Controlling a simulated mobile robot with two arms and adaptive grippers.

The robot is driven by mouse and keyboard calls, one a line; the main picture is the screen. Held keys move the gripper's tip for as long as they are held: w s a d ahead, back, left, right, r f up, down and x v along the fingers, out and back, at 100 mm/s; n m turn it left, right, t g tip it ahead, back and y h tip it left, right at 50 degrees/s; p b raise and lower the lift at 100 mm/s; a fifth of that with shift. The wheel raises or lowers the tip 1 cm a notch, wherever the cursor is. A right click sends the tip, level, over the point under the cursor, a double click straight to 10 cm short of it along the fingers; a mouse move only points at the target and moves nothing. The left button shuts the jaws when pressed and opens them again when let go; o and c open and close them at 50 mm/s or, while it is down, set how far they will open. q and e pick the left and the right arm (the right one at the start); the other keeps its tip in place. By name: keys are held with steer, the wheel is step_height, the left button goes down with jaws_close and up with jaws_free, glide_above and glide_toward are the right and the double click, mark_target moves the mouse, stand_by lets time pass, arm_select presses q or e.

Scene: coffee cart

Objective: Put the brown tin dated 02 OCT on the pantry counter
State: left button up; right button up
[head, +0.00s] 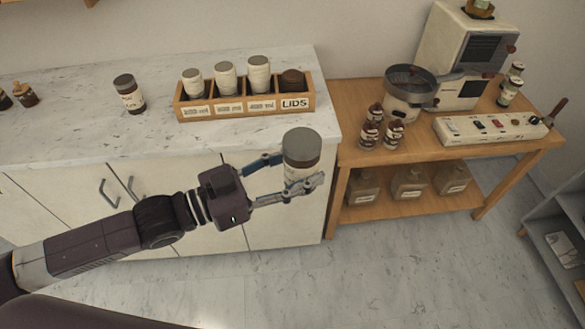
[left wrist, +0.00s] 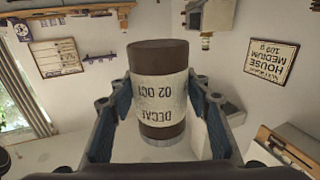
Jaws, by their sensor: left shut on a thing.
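The brown tin (head: 301,150) has a grey lid and a pale label. In the left wrist view the tin (left wrist: 160,98) shows the label "DECAF 02 OCT", upside down in that picture. My left gripper (head: 288,183) is shut on the tin's sides and holds it upright in front of the counter's right end. The white marble-topped counter (head: 70,119) runs along the left. A similar brown tin (head: 129,94) stands on it; its label is too small to read. My right gripper is not in view.
A wooden rack (head: 225,109) with cups and a compartment marked LIDS stands on the counter. Small bottles (head: 24,95) stand at far left. A wooden cart (head: 360,150) at right carries a coffee machine (head: 465,55), small jars and a switch panel. Marble between tin and rack edge is bare.

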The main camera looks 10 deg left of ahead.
arm_select(q)
steer(key=shift+w+d+r+m+g+h, duration=0.2)
steer(key=shift+d+m+g+h, duration=0.1)
steer(key=shift+d+g, duration=0.15)
steer(key=shift+w+d+r+m+g+h, duration=0.1)
steer(key=shift+w+d+m+g+h, duration=0.1)
steer(key=shift+d+m+g, duration=0.15)
steer(key=shift+r+g, duration=0.1)
steer(key=shift+g, duration=0.2)
steer(key=shift+m, duration=0.35)
steer(key=shift+s+a+m+g+h, duration=0.1)
steer(key=shift+a+m+g+h, duration=0.35)
steer(key=shift+g, duration=0.45)
steer(key=shift+s+a+m+g+h, duration=0.1)
steer(key=shift+a+m+g+h, duration=0.35)
steer(key=shift+g, duration=0.45)
steer(key=shift+s+a+m+g, duration=0.15)
steer(key=shift+a+m+g, duration=0.15)
steer(key=shift+m+g, duration=0.3)
steer(key=shift+s+a+m+g, duration=0.1)
steer(key=shift+a+m+g, duration=0.25)
steer(key=shift+g, duration=0.45)
steer(key=shift+d, duration=0.1)
